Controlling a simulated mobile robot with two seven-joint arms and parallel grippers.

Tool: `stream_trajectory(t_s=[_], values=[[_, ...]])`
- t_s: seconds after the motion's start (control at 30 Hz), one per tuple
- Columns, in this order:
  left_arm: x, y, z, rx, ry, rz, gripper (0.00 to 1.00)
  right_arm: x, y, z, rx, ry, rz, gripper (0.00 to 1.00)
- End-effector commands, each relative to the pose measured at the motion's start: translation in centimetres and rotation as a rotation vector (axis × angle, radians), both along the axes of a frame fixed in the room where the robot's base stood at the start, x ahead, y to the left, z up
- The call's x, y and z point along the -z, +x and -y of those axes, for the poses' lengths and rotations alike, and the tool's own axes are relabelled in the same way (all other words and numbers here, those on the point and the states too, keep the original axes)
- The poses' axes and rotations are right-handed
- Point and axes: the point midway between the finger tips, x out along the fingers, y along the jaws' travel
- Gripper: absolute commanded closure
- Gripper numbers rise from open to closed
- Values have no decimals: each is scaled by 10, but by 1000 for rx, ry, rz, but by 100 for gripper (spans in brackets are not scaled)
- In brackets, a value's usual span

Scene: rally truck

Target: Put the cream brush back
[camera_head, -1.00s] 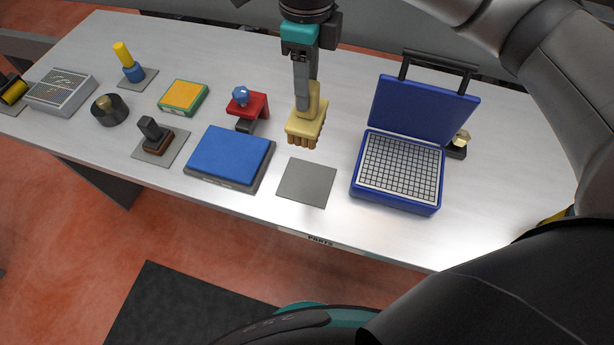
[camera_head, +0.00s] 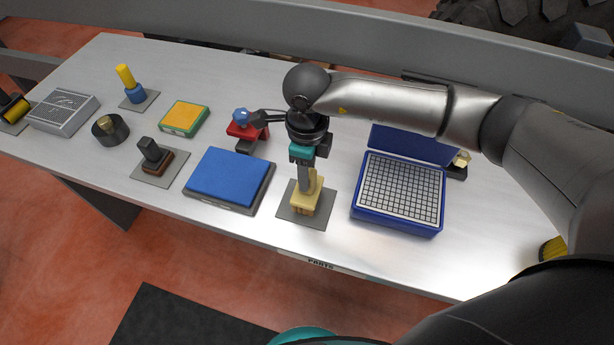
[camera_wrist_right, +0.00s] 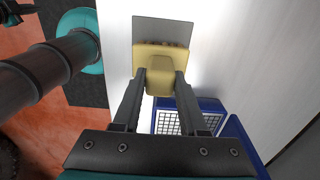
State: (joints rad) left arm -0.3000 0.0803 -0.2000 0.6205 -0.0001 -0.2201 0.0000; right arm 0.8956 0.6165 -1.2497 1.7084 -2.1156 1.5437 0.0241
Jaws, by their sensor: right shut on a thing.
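The cream brush (camera_head: 304,198) is in my right gripper (camera_head: 306,182), bristles down, at the grey square mat (camera_head: 287,213) near the table's front edge. In the head view the brush covers the middle of the mat; whether the bristles touch it I cannot tell. In the right wrist view both fingers are shut on the brush (camera_wrist_right: 158,62), with the mat (camera_wrist_right: 163,28) beyond it. My left gripper does not clearly show in either view.
A blue case (camera_head: 398,190) with a gridded insert stands just right of the mat. A blue pad (camera_head: 229,177) lies close on the left. A red stand (camera_head: 248,131) is behind, partly hidden. Further left are several small items, including a dark-handled block (camera_head: 153,153) on its mat.

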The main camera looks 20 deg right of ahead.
Motion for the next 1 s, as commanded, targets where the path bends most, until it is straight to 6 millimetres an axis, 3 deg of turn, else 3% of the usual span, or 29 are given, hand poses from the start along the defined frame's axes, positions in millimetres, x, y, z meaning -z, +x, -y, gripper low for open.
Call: stream_trajectory(t_s=[0.13,0.33,0.37,0.6,0.93,1.0], values=[[1,0,0,0,0,0,100,20,0,0,2,1,0,100],[1,0,0,0,0,0,100,21,0,0,1,2,1,100],[1,0,0,0,0,0,100,22,0,0,1,1,-1,55],[1,0,0,0,0,1,100,22,0,0,1,1,-1,28],[4,0,0,0,0,1,100,27,0,0,1,1,-1,28],[2,0,0,0,0,0,100,17,1,0,1,1,3,28]])
